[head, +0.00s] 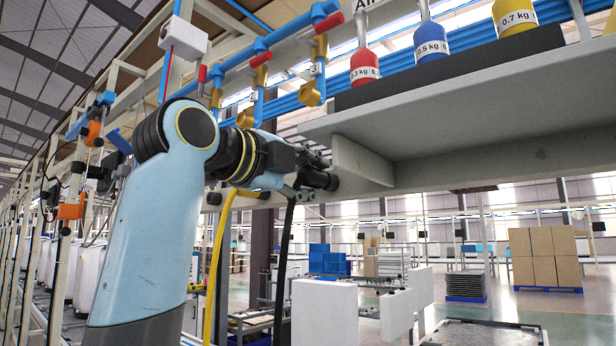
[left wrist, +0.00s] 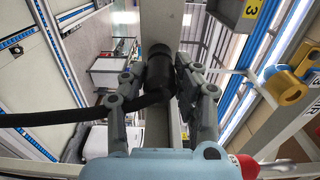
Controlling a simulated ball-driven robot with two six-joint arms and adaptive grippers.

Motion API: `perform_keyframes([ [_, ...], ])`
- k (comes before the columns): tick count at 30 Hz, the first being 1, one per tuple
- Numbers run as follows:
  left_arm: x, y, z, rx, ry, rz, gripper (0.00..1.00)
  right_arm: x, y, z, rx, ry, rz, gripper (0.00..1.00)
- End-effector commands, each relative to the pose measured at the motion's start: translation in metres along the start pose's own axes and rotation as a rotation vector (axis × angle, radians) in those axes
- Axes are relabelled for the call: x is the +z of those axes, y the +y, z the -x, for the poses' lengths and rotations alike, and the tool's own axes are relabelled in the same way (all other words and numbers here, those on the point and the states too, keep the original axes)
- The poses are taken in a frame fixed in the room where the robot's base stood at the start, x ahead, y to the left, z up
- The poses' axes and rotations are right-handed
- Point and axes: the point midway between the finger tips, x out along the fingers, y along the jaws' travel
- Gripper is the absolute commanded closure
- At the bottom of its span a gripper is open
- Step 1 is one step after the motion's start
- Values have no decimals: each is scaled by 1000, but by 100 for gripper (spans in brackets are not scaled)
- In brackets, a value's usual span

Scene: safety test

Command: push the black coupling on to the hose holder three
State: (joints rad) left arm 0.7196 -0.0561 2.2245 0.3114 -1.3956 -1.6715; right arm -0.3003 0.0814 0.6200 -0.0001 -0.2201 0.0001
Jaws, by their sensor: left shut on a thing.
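My left gripper (head: 312,172) is shut on the black coupling (head: 324,181) below the shelf edge. In the left wrist view the coupling (left wrist: 159,72) sits between the two fingers (left wrist: 160,88), in front of a grey beam (left wrist: 168,16). A black hose (head: 284,255) hangs down from the gripper; it runs left in the left wrist view (left wrist: 60,117). A yellow plate marked 3 (left wrist: 251,10) shows at that view's top right. I cannot make out the holder itself, or whether the coupling touches it. My right gripper is not in view.
A yellow hose (head: 215,262) hangs left of the black one. A grey shelf (head: 470,98) with red (head: 364,68), blue (head: 430,40) and yellow weights overhangs at the right. Blue pipes with yellow valves (head: 309,92) are above the gripper.

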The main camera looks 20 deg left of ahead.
Motion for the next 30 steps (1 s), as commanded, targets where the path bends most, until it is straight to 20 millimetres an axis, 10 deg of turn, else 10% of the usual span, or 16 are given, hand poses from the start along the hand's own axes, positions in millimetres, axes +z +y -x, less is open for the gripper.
perform_keyframes([
  [11, 0, 0, -8, 0, 1, 1, 100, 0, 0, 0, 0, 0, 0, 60],
  [12, 0, 0, -8, -1, 0, 1, 68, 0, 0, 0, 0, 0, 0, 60],
  [18, 0, 0, -8, -1, 0, 1, 43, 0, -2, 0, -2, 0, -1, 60],
  [30, 1, 0, 6, -1, -2, -2, 43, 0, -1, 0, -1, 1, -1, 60],
])
